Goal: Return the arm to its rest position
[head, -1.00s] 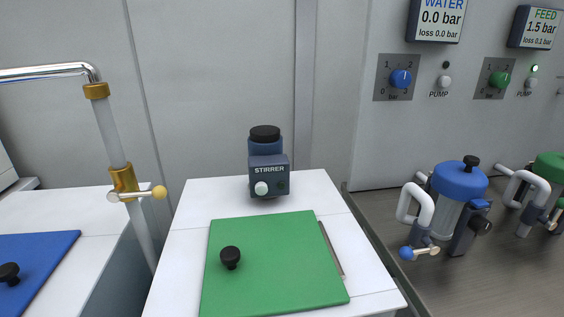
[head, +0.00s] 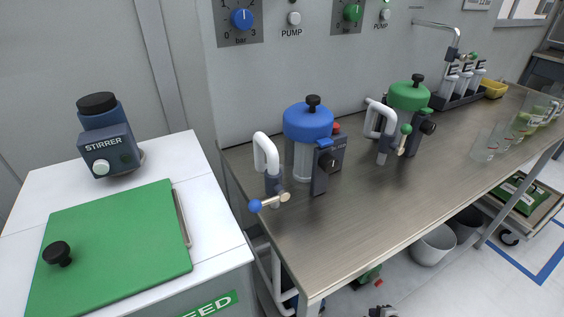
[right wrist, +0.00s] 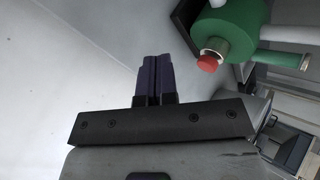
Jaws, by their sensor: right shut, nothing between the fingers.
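My right gripper (right wrist: 155,60) shows in the right wrist view with its two dark purple fingers pressed together and nothing between them. In the head view, what looks like the top of my right gripper (head: 382,311) shows at the bottom edge, in front of the steel bench and low over the floor. A green cylinder with a red knob (right wrist: 230,30) is at the upper right of the right wrist view, apart from the fingers. My left gripper is not in view.
The steel bench (head: 400,180) holds a blue-lidded pot (head: 307,122), a green-lidded pot (head: 408,95) and clear beakers. A green board (head: 115,245) and a stirrer (head: 108,150) are on the left cabinet. Floor at the lower right is partly clear.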

